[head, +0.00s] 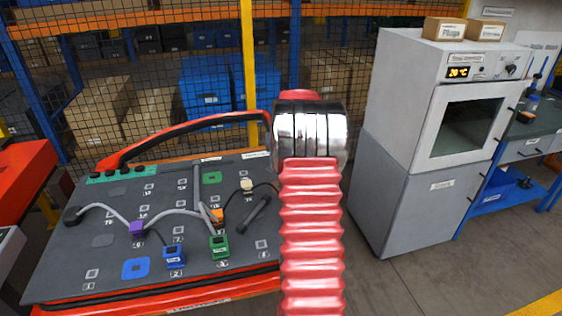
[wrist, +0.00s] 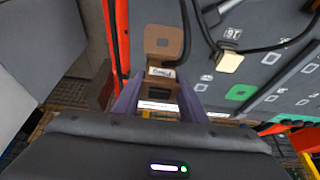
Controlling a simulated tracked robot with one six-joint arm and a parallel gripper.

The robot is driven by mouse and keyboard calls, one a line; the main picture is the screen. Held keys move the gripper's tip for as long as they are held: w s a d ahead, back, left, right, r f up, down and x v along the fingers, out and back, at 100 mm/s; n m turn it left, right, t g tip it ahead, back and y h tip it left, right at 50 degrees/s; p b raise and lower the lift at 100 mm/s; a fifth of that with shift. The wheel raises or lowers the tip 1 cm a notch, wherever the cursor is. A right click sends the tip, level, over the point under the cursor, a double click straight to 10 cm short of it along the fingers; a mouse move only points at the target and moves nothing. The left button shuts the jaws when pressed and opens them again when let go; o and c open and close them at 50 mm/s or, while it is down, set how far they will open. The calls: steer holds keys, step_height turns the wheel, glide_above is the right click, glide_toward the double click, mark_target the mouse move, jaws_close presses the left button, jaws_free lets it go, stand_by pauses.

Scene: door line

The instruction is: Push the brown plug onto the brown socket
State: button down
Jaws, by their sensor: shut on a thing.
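In the wrist view the brown socket (wrist: 171,50) is a flat brown square with a small grey mark in its middle, on the dark board. A white label lies just below it in the picture. My gripper (wrist: 158,90) has its two purple fingers shut on the brown plug (wrist: 158,96), which shows only partly between them. The plug sits just below the socket in this picture; its height above the board cannot be told. A black cable runs close by on the right. In the head view my arm hides the gripper, plug and socket.
The board (head: 110,250) carries a beige plug (head: 246,185), purple (head: 137,229), blue (head: 174,257) and green plugs (head: 219,247) with cables. A red rim (wrist: 122,45) edges the board beside the socket. A grey oven cabinet (head: 420,190) stands to the right.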

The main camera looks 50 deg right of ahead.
steer(key=shift+f, duration=3.05)
steer(key=shift+f, duration=0.85)
steer(key=c, duration=1)
jaws_free()
steer(key=v, duration=1.3)
steer(key=shift+s+a+r, duration=0.15)
steer(key=shift+s+r, duration=0.05)
steer(key=shift+r, duration=0.05)
